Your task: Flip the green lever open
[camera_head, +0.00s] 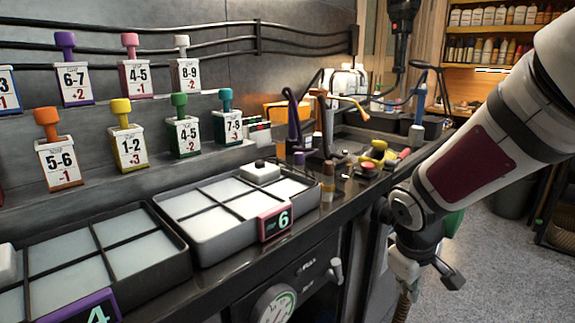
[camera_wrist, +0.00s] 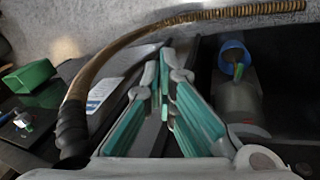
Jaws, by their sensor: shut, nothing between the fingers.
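A green-topped lever (camera_head: 179,100) stands upright on a green-trimmed dispenser (camera_head: 183,138) marked "4-5" and "×2", on the wall ledge left of centre in the head view. I cannot tell from its shape whether it is open. My gripper (camera_wrist: 163,75) shows its teal-padded fingers in the wrist view, shut and empty. In the head view my arm reaches down at the right, far from this dispenser, with the gripper end low beside the counter and partly hidden. A green block (camera_wrist: 28,76) shows at the left of the wrist view; I cannot tell what it is.
Other dispensers with orange, yellow, teal, purple, pink and white tops flank the green one. Divided trays (camera_head: 215,248) stand on the counter below. Hooked taps (camera_head: 325,120) and a sink lie behind. A ribbed hose (camera_wrist: 180,20) curves across the wrist view. Grey floor (camera_head: 500,235) is open at right.

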